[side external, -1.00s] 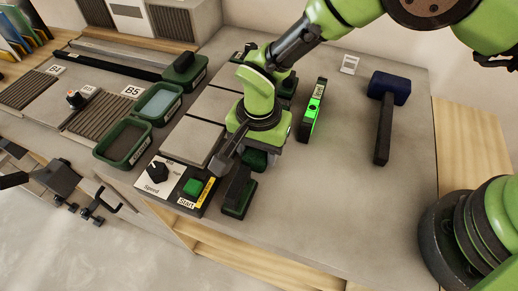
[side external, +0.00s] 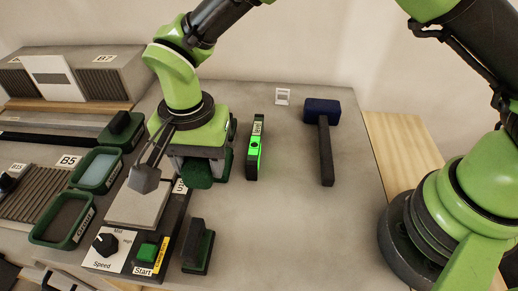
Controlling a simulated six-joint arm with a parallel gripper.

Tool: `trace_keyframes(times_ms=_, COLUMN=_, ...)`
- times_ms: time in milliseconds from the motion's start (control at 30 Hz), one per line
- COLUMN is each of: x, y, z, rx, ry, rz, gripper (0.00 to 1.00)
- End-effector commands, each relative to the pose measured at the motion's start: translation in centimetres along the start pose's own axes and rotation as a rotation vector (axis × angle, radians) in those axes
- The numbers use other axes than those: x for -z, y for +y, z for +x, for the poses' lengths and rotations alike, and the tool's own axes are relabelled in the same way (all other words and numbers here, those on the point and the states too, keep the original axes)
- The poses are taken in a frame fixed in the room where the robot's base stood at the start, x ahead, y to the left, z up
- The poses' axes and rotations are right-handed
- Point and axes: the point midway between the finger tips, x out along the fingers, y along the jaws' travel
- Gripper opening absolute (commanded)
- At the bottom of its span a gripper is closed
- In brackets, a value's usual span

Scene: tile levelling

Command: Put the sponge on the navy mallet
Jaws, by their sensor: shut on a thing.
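The navy mallet (side external: 322,111) lies at the right of the slab in the side external view, its head toward the back and its dark handle pointing to the front. My gripper (side external: 198,162) points down left of the mallet, beyond the green level. It is shut on a dark green block (side external: 201,176), which looks like the sponge. My gripper hides the block's upper part, and I cannot tell how far it is above the surface.
A lit green level (side external: 254,150) stands between my gripper and the mallet. A dark-handled float (side external: 197,248) and a control panel with a green Start button (side external: 146,251) are in front. Green trays (side external: 62,222) are at left.

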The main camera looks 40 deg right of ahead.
Motion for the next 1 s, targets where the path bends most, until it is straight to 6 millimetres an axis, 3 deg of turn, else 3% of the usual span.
trace_keyframes(times_ms=167, x=1.4, y=0.6, z=-0.5, rx=0.001, ry=0.001, rz=0.037, gripper=0.24)
trace_keyframes(times_ms=267, x=4.3, y=2.1, z=-1.0, rx=0.000, ry=0.001, rz=0.115, gripper=0.24)
trace_keyframes(times_ms=367, x=8.4, y=4.9, z=-1.7, rx=0.000, ry=0.001, rz=0.235, gripper=0.24)
trace_keyframes(times_ms=500, x=13.4, y=10.4, z=-2.8, rx=-0.001, ry=0.000, rz=0.428, gripper=0.24)
trace_keyframes(times_ms=600, x=15.8, y=14.4, z=-3.4, rx=0.002, ry=0.000, rz=0.555, gripper=0.24)
trace_keyframes(times_ms=800, x=17.7, y=20.3, z=-4.1, rx=0.002, ry=-0.001, rz=0.730, gripper=0.24)
trace_keyframes(times_ms=1000, x=18.0, y=22.2, z=-3.0, rx=-0.003, ry=-0.004, rz=0.786, gripper=0.24)
